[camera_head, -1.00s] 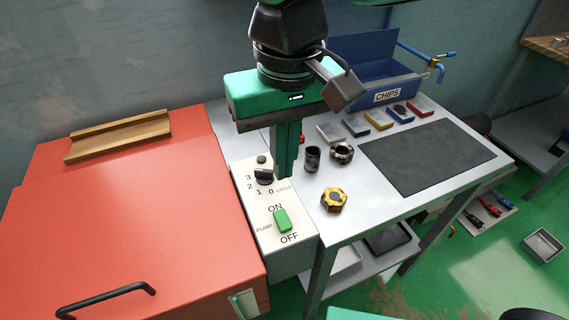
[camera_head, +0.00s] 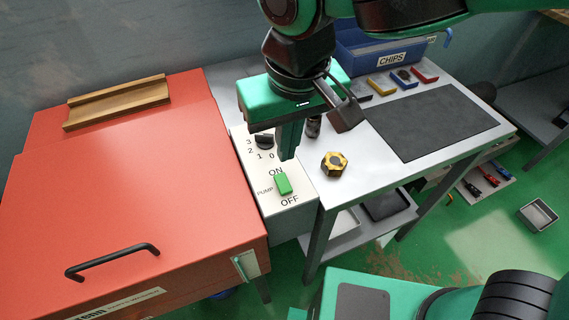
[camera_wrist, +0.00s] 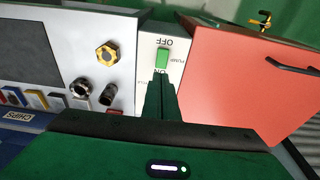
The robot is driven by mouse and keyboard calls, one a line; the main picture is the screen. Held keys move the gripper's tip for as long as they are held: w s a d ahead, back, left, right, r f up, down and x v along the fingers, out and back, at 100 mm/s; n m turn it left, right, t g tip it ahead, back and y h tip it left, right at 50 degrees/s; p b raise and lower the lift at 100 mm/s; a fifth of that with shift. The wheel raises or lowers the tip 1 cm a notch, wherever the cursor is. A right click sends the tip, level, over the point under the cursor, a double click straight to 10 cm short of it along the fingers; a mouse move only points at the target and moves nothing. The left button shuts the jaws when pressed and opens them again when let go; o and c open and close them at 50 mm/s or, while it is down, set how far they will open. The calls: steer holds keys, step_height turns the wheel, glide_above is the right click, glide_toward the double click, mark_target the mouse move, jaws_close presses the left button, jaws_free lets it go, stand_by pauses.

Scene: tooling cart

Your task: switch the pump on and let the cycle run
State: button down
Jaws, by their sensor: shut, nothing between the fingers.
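The pump switch (camera_head: 283,184) is a green rocker between the words ON and OFF on the white control panel (camera_head: 285,210). I cannot tell which way it is tipped. The black cycle knob (camera_head: 264,142), with positions 0 to 3, sits farther back on the same panel; its pointer is hard to read. My gripper (camera_head: 287,157) is shut and empty, pointing down over the panel just behind the pump switch, near ON. In the wrist view the closed fingers (camera_wrist: 160,85) end just short of the green switch (camera_wrist: 162,58). I see no contact.
The red washer lid (camera_head: 120,180) with a black handle is left of the panel. A yellow hex nut (camera_head: 334,164) lies on the cart to the right, beside a dark mat (camera_head: 430,125). Dark metal rings (camera_wrist: 82,88) stand near my fingers. The blue CHIPS bin (camera_head: 375,60) is behind.

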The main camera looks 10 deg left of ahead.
mark_target(283, 177)
steer(key=f, duration=0.5)
steer(key=w+f, duration=0.1)
steer(key=f, duration=0.2)
steer(key=shift+a+f, duration=0.15)
steer(key=shift+a, duration=0.25)
steer(key=shift+w, duration=0.1)
